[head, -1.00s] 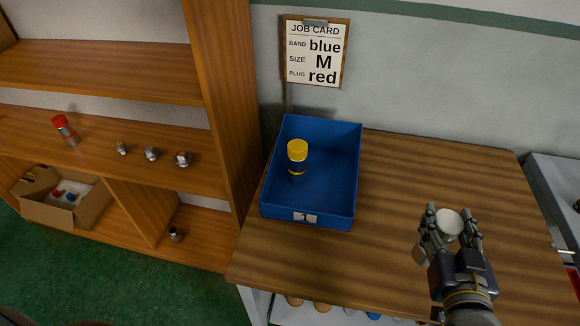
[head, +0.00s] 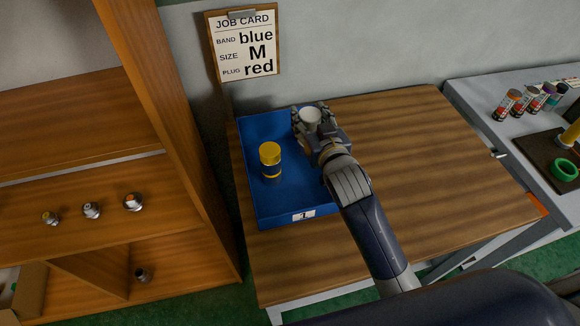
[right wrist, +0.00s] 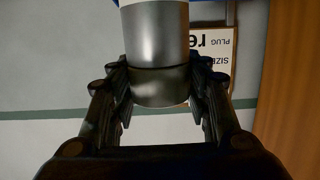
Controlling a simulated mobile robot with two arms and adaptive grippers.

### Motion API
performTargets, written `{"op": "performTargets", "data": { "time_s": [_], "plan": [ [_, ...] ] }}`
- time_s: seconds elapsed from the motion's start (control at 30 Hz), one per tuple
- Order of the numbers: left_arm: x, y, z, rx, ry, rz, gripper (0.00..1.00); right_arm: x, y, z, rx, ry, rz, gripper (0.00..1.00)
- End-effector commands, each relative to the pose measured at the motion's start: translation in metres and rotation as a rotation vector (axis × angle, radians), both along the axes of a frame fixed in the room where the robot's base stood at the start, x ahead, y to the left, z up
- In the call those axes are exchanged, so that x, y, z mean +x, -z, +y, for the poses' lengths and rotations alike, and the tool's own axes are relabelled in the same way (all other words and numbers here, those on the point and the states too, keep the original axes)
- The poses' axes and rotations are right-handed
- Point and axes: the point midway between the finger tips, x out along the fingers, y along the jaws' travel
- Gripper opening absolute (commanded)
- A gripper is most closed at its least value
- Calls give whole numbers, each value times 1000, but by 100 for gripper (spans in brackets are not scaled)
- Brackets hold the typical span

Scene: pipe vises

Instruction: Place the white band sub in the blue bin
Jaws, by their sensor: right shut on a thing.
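The blue bin (head: 270,217), labelled 1, sits at the left of the wooden table. My right gripper (head: 311,122) is over the right back part of the bin. It is shut on the white band sub (head: 311,114), whose pale round end faces up in the head view. The right wrist view shows the sub as a grey metallic cylinder (right wrist: 155,35) between the two fingers (right wrist: 160,95). How high it hangs above the bin floor is hard to tell. My left gripper is not in view.
A job card (head: 243,45) hangs behind. A wooden shelf (head: 90,240) with small fittings stands left. A grey bench (head: 520,125) with several coloured tubes is at right. The table's right half is clear.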

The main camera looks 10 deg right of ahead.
Motion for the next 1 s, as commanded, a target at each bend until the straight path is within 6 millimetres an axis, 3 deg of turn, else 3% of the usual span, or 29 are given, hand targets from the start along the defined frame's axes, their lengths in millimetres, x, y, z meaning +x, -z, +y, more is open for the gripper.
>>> {"op": "performTargets", "data": {
  "time_s": [0.3, 0.7, 1.0],
  "plan": [
    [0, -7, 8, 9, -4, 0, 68, 3, 48, 0, 0, 0, 1, 0],
    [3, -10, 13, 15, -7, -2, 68, 3, 92, 0, 2, 0, 0, 0],
    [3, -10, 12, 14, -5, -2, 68, 3, 97, 1, 1, -1, -4, 0]
  ]
}}
